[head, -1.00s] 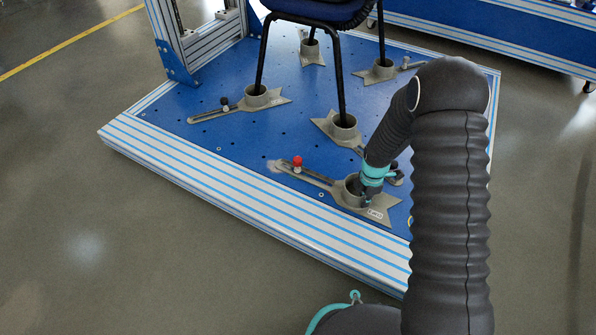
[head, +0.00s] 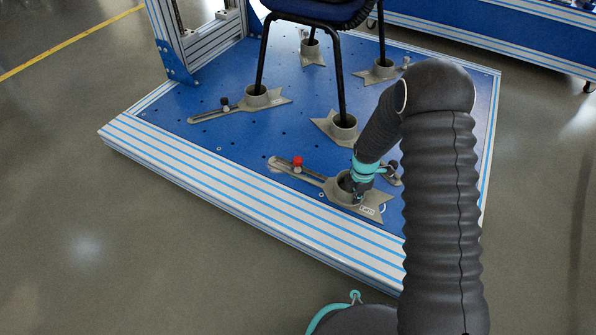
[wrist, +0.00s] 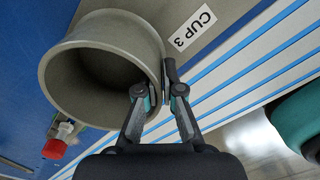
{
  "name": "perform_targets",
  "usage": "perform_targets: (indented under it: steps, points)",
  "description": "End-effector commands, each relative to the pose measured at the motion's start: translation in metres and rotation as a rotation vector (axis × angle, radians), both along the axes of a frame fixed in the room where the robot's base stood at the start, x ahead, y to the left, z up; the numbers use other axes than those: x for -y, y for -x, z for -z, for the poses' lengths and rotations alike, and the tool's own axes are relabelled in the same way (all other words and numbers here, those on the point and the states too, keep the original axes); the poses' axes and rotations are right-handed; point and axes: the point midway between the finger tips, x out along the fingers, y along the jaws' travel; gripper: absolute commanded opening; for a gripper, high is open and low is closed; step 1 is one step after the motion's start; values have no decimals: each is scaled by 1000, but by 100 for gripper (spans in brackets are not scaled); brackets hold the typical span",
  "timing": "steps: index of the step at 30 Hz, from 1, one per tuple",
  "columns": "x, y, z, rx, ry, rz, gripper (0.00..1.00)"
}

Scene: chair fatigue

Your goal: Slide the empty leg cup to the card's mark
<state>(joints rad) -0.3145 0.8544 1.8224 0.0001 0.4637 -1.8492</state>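The empty leg cup (head: 338,190) is a grey ring on a slotted, forked base plate, with a label reading "CUP 3" (wrist: 195,29). It stands on the blue platform near its front edge, with no chair leg in it. In the wrist view the cup (wrist: 62,85) fills the upper left. My gripper (wrist: 160,88) is shut on its wall, one finger inside and one outside. In the head view my gripper (head: 357,192) is at the cup's right side. A red knob (head: 298,163) stands at the plate's slot. I cannot make out the card or its mark.
The chair (head: 340,80) stands with its legs in other grey cups, the nearest one (head: 344,126) just behind the empty cup. A dark knob stands close to my gripper. The blue platform (head: 240,150) is clear to the left, with small holes and a striped aluminium edge (head: 250,210).

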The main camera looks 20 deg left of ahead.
Motion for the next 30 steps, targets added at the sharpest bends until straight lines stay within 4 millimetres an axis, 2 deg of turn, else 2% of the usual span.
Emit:
perform_targets:
  steps: [1, 2, 3, 19, 30]
  points:
    - [0, 0, 0, 0, 0, 0, 20]
    - [0, 0, 0, 0, 0, 0, 27]
    - [0, 0, 0, 0, 0, 0, 29]
    - [0, 0, -2, -1, 1, 0, 29]
    - [0, 0, -26, -1, 1, 0, 29]
